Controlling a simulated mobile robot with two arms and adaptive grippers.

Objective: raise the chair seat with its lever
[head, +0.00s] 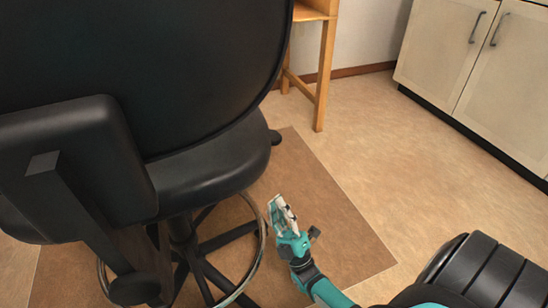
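The black office chair shows from behind, with its large backrest (150,60) at upper left and its seat (215,165) below it. A small dark piece (276,137) sticks out past the seat's right edge; it may be the lever's end, but I cannot tell. The seat hides most of its underside. My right gripper (279,203) is low and to the right of the seat, apart from it in the picture, beside the foot ring (263,235). Its fingers appear close together, but their gap is unclear. My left gripper is not in view.
The chair stands on a brown mat (340,225). A wooden stool or table leg (325,75) stands behind it. Pale cabinets (485,60) line the upper right. The floor (405,145) between mat and cabinets is clear.

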